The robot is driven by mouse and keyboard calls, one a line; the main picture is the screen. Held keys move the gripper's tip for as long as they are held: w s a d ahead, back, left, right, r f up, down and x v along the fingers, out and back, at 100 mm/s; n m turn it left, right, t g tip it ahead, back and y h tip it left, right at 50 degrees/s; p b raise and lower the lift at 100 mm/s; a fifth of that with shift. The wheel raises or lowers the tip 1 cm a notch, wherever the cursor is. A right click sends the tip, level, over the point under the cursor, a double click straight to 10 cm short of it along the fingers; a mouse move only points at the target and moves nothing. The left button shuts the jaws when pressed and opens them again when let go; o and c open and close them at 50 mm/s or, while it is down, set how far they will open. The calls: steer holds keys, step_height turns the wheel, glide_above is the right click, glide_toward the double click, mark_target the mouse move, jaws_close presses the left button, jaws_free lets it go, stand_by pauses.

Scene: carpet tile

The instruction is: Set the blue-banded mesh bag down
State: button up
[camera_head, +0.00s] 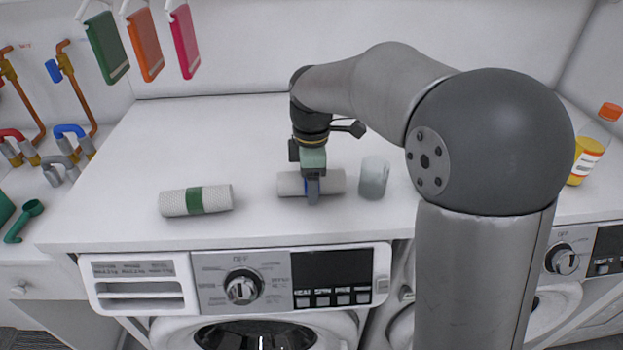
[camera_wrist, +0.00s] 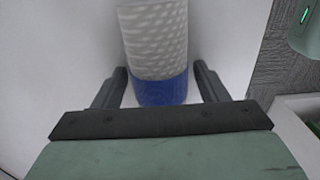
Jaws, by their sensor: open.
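The blue-banded mesh bag (camera_head: 332,181) is a pale roll lying on the white top above the washing machine. In the wrist view its white mesh (camera_wrist: 155,40) and blue band (camera_wrist: 160,91) show between my two fingers. My gripper (camera_head: 313,196) is down over the middle of the bag, with its fingers open on either side of the band. In the wrist view my gripper (camera_wrist: 160,90) shows a small gap beside the band. The gripper hides part of the bag in the head view.
A green-banded mesh bag (camera_head: 195,200) lies to the left. A translucent cup (camera_head: 373,178) stands close on the right of the bag. A bottle with an orange cap (camera_head: 590,150) is at the far right. The white top (camera_head: 190,130) is clear behind the green-banded bag.

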step_height(320, 180, up, 12)
steer(key=s+d+f+m, duration=0.2)
steer(key=s+d+m, duration=0.1)
steer(key=s+d+f+m, duration=0.2)
steer(key=s+m, duration=0.1)
steer(key=s+d+f+m, duration=0.2)
steer(key=s+d, duration=0.1)
steer(key=s, duration=0.1)
steer(key=shift+s+d+f+m, duration=0.1)
steer(key=shift+d+f+m, duration=0.15)
steer(key=shift+d+m, duration=0.15)
steer(key=s+d+f+m, duration=0.2)
steer(key=s+f+m, duration=0.3)
steer(key=s, duration=0.1)
steer(key=s+d+f+m, duration=0.3)
steer(key=s+f+m, duration=0.1)
steer(key=s, duration=0.3)
steer(key=shift+s+d+f+m, duration=0.3)
steer(key=shift+f+m, duration=0.1)
steer(key=shift+f, duration=0.2)
